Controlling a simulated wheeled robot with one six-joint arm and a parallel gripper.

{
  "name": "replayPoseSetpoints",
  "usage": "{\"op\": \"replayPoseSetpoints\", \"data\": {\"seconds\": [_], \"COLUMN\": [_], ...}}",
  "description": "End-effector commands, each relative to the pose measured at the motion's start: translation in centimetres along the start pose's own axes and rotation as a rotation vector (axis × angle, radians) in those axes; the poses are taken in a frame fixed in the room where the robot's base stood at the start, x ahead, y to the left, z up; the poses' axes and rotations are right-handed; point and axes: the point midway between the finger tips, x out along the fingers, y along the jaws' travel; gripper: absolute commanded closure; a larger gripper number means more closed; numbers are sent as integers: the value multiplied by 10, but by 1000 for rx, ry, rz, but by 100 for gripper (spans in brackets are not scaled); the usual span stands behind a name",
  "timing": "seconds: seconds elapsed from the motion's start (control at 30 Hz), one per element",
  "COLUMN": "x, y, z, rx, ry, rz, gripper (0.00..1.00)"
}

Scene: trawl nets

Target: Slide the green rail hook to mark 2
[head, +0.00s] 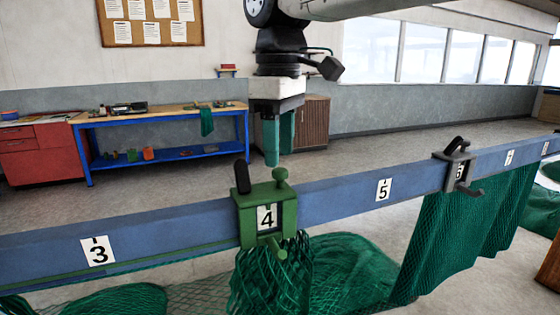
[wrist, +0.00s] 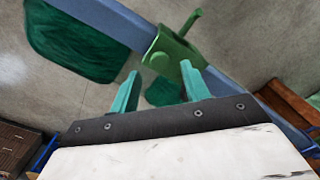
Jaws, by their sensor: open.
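The green rail hook (head: 266,208) sits on the blue rail (head: 335,194) in the head view, framing the mark 4 label (head: 267,217). It has an upright knob on top, a dark lever at its left and a peg below, where green net hangs. My gripper (head: 272,160) points down just above and behind the hook. In the wrist view its teal fingertips (wrist: 158,82) are spread with nothing between them, and the green hook (wrist: 170,52) lies just beyond them. Mark 3 (head: 97,250) shows to the left; mark 2 is not in view.
A grey hook (head: 457,170) with net hanging from it sits on the rail at mark 6, right of mark 5 (head: 384,189). The rail between marks 3 and 4 looks clear. A blue workbench (head: 160,130) stands far behind. Green net lies on the floor below.

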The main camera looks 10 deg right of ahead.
Motion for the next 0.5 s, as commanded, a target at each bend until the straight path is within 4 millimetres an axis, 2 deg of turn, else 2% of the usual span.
{"op": "replayPoseSetpoints", "data": {"seconds": [0.1, 0.2, 0.5], "x": [18, 27, 32], "y": [0, 0, 0], "z": [0, 1, 0], "rx": [1, 1, 2], "ry": [-1, -1, 1], "rz": [-1, -1, 1], "gripper": [53, 53, 53]}}
